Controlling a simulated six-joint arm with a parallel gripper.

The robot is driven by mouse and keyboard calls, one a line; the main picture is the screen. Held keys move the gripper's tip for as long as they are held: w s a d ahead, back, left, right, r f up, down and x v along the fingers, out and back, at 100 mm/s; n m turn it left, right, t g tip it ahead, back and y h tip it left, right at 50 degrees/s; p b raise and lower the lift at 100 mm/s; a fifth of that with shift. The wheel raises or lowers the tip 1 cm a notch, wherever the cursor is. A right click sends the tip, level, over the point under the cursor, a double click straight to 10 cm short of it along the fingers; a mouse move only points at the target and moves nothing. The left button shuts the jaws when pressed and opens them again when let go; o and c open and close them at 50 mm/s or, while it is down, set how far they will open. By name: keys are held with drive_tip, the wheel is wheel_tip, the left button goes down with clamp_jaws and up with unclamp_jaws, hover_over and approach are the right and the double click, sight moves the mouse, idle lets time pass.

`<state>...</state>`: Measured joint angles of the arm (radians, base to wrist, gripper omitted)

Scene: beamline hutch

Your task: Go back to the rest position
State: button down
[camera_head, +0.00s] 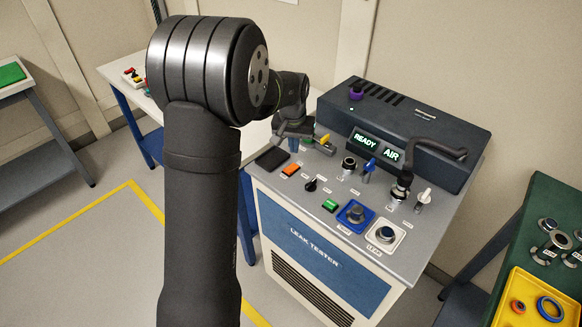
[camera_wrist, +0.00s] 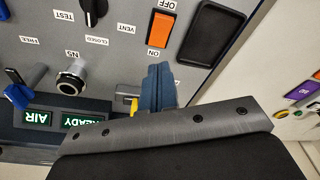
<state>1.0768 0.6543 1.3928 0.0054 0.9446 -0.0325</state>
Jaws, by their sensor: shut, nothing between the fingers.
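My gripper (camera_head: 293,145) is over the left part of the leak tester's top panel (camera_head: 330,172), near the orange switch and the dark pad. Its blue fingers show in the wrist view (camera_wrist: 157,84), shut together with nothing between them. They point at the panel. I cannot tell the exact height above it. My arm rises on the left of the head view and bends over toward the tester. The tester's displays read READY (camera_head: 366,140) and AIR (camera_head: 392,155).
The panel carries an orange switch (camera_head: 290,170), a dark pad (camera_head: 271,159), a green button (camera_head: 330,205), a blue-framed button (camera_head: 355,214) and several knobs and valves. A dark housing (camera_head: 405,118) stands behind. A yellow tray (camera_head: 540,303) with rings is at lower right.

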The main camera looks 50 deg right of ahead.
drive_tip(key=shift+r, duration=0.75)
drive_tip(key=shift+f, duration=0.1)
wheel_tip(320, 180, down, 7)
idle(0.4)
drive_tip(key=shift+r, duration=4.4)
wheel_tip(320, 180, up, 7)
drive_tip(key=n, duration=1)
hover_over(294, 165)
drive_tip(key=a, duration=0.4)
drive_tip(key=shift+s+r+g, duration=0.1)
drive_tip(key=shift+g, duration=0.3)
